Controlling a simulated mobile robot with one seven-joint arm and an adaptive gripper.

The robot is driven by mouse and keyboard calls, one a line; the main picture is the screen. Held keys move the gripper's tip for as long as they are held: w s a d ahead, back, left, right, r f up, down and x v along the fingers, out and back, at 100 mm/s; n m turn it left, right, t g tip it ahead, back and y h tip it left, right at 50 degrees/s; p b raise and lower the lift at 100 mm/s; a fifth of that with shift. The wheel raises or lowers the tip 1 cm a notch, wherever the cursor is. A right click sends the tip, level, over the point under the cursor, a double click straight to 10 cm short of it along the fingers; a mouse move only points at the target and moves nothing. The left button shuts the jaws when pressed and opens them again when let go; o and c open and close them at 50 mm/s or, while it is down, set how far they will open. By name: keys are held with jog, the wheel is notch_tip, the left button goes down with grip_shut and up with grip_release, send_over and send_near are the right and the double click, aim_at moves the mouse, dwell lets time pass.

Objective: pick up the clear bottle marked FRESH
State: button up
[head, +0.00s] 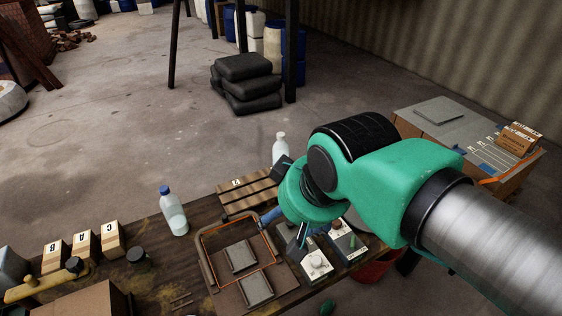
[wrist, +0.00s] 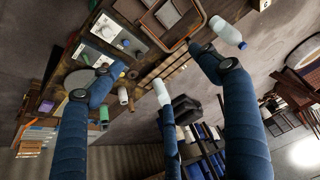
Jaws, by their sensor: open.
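In the head view a clear bottle with a blue cap (head: 173,211) stands upright on the dark wooden table, left of the orange-rimmed tray. It also shows at the upper right of the wrist view (wrist: 228,33), beyond one fingertip. A second, whitish bottle (head: 280,147) stands past the slatted wooden rack; it shows in the wrist view (wrist: 162,93) between the fingers. No FRESH mark is readable on either bottle. My gripper (wrist: 157,80) has its blue fingers spread wide and holds nothing. In the head view my green arm partly hides it, over the table's right part.
The tray (head: 205,262) holds grey blocks. White control boxes (head: 317,264) stand right of it. Boxes marked A (head: 84,244), B (head: 55,256) and C (head: 112,239) stand at the left. The rack (head: 245,197) lies behind the tray. Black sacks (head: 246,82) are stacked on the floor.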

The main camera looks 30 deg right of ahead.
jog(key=w+d+r+g+p, duration=0.1)
jog(key=w+d+r+p, duration=0.15)
jog(key=w, duration=0.35)
jog(key=w+d+r+p, duration=0.1)
jog(key=w+r, duration=0.3)
jog(key=w, duration=0.3)
jog(key=n+g+p, duration=0.3)
jog(key=g+p, duration=0.2)
jog(key=p, duration=0.7)
send_over(281, 134)
notch_tip(281, 134, down, 18)
jog(key=shift+r, duration=0.1)
jog(key=shift+w+d+f, duration=0.1)
jog(key=shift+f, duration=0.1)
jog(key=shift+f, duration=0.1)
jog(key=shift+f+b, duration=0.35)
jog(key=shift+f, duration=3.85)
